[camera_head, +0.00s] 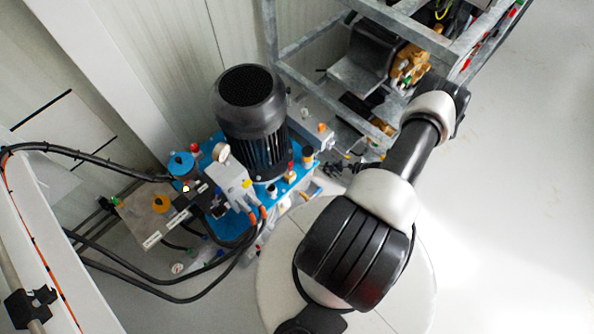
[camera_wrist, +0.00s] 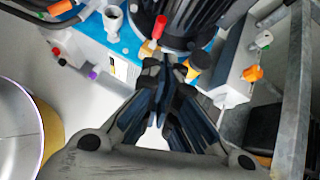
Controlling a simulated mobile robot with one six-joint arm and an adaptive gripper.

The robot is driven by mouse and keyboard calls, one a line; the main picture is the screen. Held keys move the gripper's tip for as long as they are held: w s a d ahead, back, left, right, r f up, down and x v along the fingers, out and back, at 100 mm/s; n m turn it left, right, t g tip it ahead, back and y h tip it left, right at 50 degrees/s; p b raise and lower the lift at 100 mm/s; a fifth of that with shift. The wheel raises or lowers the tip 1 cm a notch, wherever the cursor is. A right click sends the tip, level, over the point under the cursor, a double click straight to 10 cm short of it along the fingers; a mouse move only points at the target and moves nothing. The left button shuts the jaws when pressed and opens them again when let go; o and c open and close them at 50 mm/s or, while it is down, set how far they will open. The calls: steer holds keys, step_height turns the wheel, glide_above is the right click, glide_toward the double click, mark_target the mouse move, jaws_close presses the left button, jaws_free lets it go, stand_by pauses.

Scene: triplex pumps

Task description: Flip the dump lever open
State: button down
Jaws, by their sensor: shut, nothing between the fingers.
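My gripper (camera_wrist: 166,70) is shut and empty in the wrist view, its dark fingertips together in front of the blue-based pump unit. A small red-handled part (camera_wrist: 159,27) stands just beyond the fingertips; it may be the dump lever, but I cannot tell for sure. I see no contact with either. In the head view the pump unit's blue base (camera_head: 204,148) carries the black motor (camera_head: 256,125), and a small red part (camera_head: 291,166) shows at its right front.
A grey metal frame (camera_head: 300,45) with more machinery stands behind and to the right. A grey box with an orange knob (camera_wrist: 252,73) sits right of the gripper in the wrist view. Black hoses (camera_head: 120,285) run at the left. Open floor (camera_head: 520,200) lies right.

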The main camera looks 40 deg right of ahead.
mark_target(290, 168)
steer(key=w+a+f+m+b, duration=0.1)
steer(key=w+a+f+b, duration=0.3)
steer(key=w+f, duration=0.5)
steer(key=shift+w+a+f+m+h, duration=0.15)
steer(key=shift+a+f+m+h, duration=0.1)
steer(key=shift+f+m+h, duration=0.2)
